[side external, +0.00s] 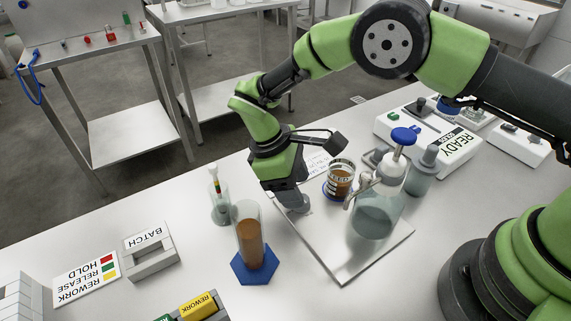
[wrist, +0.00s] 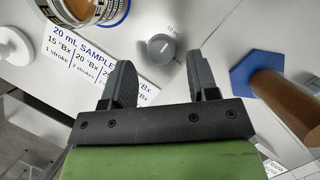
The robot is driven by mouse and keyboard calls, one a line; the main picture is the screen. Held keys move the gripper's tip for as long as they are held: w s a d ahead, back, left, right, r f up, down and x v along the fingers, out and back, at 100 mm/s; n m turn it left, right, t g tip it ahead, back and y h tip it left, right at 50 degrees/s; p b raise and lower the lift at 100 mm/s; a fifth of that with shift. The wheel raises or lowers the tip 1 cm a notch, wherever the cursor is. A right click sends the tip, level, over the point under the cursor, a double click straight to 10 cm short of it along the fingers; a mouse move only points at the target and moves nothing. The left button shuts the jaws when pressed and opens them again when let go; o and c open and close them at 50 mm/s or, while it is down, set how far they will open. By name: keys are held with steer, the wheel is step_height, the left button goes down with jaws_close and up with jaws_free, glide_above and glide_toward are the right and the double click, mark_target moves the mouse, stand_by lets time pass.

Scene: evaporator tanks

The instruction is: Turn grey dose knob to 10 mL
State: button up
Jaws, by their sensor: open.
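The grey dose knob (wrist: 160,47) is a short round knob on a pale plate in the wrist view, just ahead of the space between my fingertips. A small "10 mL" mark is printed beside it; where the knob points is too small to tell. My gripper (wrist: 160,75) is open, with one finger to each side and nothing between them. In the side view my gripper (side external: 287,192) points down at the knob (side external: 301,205), which is partly hidden by it. I cannot tell whether the fingers touch it.
A glass dispenser bottle (side external: 373,217) and a beaker of brown liquid (side external: 340,183) stand right of the gripper. A brown-filled cylinder on a blue hexagonal base (side external: 255,269) stands to its left. A sample card (wrist: 88,52) lies beside the knob.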

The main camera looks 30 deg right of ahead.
steer(key=v, duration=0.7)
steer(key=shift+r, duration=0.2)
steer(key=shift+r, duration=0.1)
steer(key=s+d+r+m+t+y, duration=0.2)
steer(key=d+r+m, duration=0.15)
steer(key=r, duration=0.55)
steer(key=s+d+r+m+t+y, duration=0.2)
steer(key=d+r, duration=0.2)
steer(key=r, duration=0.4)
steer(key=s+d+r+m+t, duration=0.1)
steer(key=s+d+m+t, duration=0.1)
steer(key=s, duration=0.3)
steer(key=s+d+r+m+t+y, duration=0.1)
steer(key=s+d+m+t, duration=0.1)
steer(key=s, duration=0.3)
steer(key=s+d+r+m+t, duration=0.1)
steer(key=s+d+m+t, duration=0.1)
steer(key=s, duration=0.4)
steer(key=shift+d+m, duration=0.35)
steer(key=shift+m, duration=0.5)
